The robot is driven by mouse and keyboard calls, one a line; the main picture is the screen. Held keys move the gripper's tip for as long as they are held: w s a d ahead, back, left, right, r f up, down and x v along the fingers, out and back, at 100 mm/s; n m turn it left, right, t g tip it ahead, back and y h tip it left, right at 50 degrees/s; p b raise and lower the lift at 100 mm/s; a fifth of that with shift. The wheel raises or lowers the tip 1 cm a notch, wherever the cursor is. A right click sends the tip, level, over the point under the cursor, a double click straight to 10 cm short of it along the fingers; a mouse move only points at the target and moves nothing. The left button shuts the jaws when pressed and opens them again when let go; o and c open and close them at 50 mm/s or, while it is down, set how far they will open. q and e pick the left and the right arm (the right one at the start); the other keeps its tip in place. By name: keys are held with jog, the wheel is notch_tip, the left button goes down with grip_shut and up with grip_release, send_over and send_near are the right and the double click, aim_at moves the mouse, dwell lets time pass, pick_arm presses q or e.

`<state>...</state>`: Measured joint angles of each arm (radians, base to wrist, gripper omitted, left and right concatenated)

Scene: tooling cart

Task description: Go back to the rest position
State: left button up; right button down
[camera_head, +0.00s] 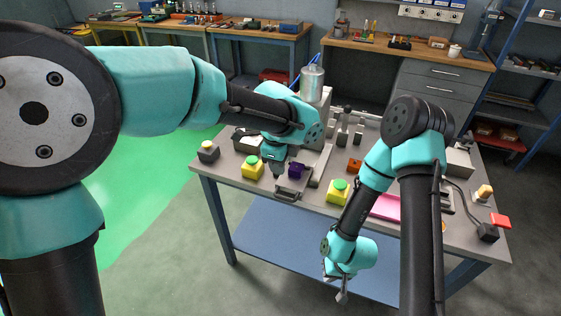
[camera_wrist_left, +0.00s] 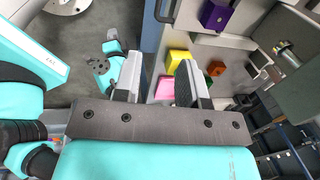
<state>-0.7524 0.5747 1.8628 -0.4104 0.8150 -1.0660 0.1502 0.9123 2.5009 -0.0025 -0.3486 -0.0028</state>
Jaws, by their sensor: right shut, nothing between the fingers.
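My left arm reaches over the cart from the left in the head view. Its gripper (camera_head: 277,170) hangs above the cart's front part, next to a purple block (camera_head: 296,171). In the left wrist view the left gripper's two fingers (camera_wrist_left: 158,82) stand wide apart with nothing between them. The purple block also shows there (camera_wrist_left: 216,16), beyond the fingers and not held. My right gripper (camera_head: 341,292) hangs low in front of the cart's front edge, shut and empty, clear of the tabletop.
A metal cylinder (camera_head: 312,83) stands behind. Floor in front is free.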

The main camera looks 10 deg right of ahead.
pick_arm(q)
jog(key=s+a+f+n+g+h, duration=0.1)
jog(key=a+f+n, duration=0.6)
jog(key=f, duration=0.5)
jog(key=a+f+n+g+h, duration=0.1)
jog(key=a+f+n, duration=0.4)
jog(key=a+f, duration=0.55)
jog(key=s+a+f+n+t, duration=0.1)
jog(key=s+a+f+n, duration=1.2)
jog(key=s+a+f, duration=0.1)
notch_tip(320, 180, down, 2)
jog(key=shift+s+n+h, duration=0.4)
jog(key=shift+s, duration=0.15)
jog(key=shift+d, duration=0.1)
